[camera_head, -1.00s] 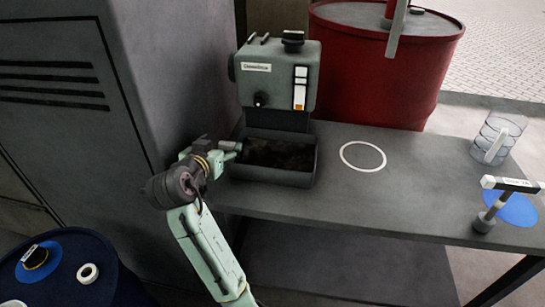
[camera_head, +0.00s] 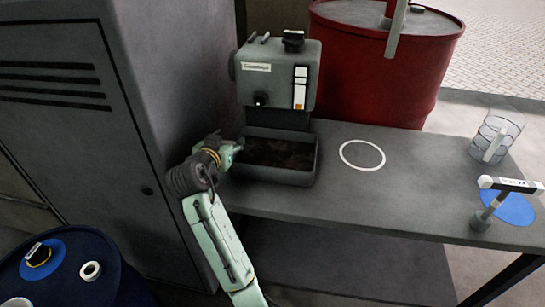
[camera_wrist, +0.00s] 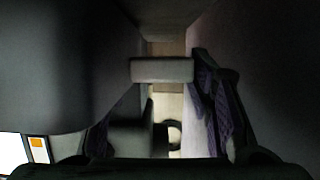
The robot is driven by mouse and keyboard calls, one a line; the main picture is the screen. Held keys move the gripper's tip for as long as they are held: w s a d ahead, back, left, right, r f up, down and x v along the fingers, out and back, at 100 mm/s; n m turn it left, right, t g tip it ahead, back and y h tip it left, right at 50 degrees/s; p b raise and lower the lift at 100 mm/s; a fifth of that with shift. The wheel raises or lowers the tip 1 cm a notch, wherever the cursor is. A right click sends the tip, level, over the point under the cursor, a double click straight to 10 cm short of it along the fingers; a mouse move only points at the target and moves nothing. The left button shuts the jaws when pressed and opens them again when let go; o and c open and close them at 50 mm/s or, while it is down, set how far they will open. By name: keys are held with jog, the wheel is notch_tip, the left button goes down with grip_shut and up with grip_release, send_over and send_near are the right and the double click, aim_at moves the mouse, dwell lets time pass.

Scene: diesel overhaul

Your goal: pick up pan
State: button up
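The pan is most likely the grey open box (camera_head: 290,177) with dark brown contents under the grey machine on the bench, in the head view. My gripper (camera_head: 236,148) is at the pan's left end, close beside the machine; whether it touches the pan is not clear. In the dark wrist view, purple finger parts of my gripper (camera_wrist: 160,125) stand apart at left and right. A pale grey bar (camera_wrist: 161,70) shows between and beyond them, perhaps the pan's handle. I see nothing clearly clamped between the fingers.
The grey machine (camera_head: 277,78) stands over the pan. A tall grey cabinet (camera_head: 170,100) is close on the left. A white ring (camera_head: 362,144) marks clear bench to the right. A clear container (camera_head: 495,140) and a T-shaped tool (camera_head: 487,215) stand farther right. A red drum (camera_head: 385,80) is behind.

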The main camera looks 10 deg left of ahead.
grip_shut()
dwell(0.4)
jog(key=shift+r, duration=0.5)
jog(key=r, duration=0.1)
jog(key=r+b, duration=0.1)
jog(key=shift+s+r, duration=0.25)
jog(key=shift+r, duration=0.05)
jog(key=s+d+r+b, duration=0.1)
jog(key=s+d+b, duration=0.1)
jog(key=s, duration=1.3)
jog(key=shift+d+r, duration=0.2)
jog(key=shift+d, duration=0.5)
